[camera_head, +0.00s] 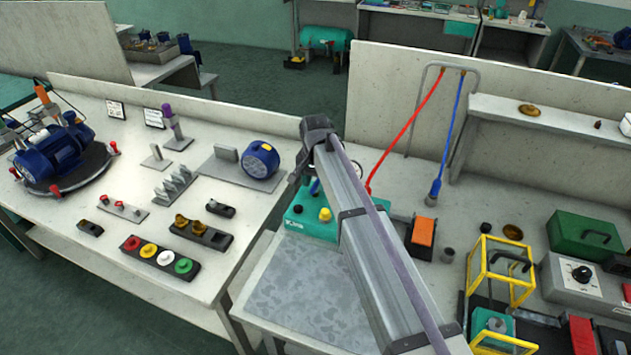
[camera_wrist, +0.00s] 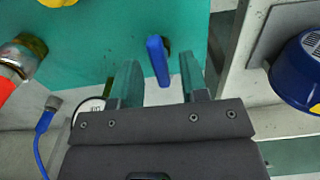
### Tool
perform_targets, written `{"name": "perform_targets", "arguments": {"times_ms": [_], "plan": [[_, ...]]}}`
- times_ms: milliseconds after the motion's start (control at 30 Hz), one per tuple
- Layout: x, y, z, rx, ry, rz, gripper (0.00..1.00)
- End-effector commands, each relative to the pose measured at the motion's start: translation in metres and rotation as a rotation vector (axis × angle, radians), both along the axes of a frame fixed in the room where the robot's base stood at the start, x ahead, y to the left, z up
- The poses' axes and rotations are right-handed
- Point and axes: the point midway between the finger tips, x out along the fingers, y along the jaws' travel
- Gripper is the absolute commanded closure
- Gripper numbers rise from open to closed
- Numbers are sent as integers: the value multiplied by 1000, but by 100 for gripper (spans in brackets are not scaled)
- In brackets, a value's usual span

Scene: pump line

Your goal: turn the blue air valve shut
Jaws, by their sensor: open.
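The blue air valve handle (camera_wrist: 156,52) is a short blue lever on the face of a teal box (camera_wrist: 100,40) in the wrist view. My gripper (camera_wrist: 159,66) is open, with one finger on each side of the lever and a visible gap to both. Whether the fingertips touch the teal face cannot be told. In the head view, a bit of the blue handle (camera_head: 315,187) shows on the teal box (camera_head: 298,220), beside my arm.
A yellow knob (camera_head: 325,214) sits on the teal box near the valve. A red hose (camera_head: 408,128) and a blue hose (camera_head: 453,125) hang behind. A blue round motor (camera_head: 260,160) stands on the left bench; it is close on the right in the wrist view (camera_wrist: 300,70).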

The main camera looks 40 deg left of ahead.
Motion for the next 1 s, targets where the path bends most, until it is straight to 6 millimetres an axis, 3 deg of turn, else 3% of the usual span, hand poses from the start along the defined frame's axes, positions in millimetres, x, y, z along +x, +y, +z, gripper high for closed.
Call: {"name": "perform_targets", "arguments": {"times_ms": [433, 533, 1000], "plan": [[0, 0, 101, 0, 0, 0, 60], [0, 0, 108, 0, 0, 0, 60], [0, 0, 105, 0, 0, 22, 60]]}}
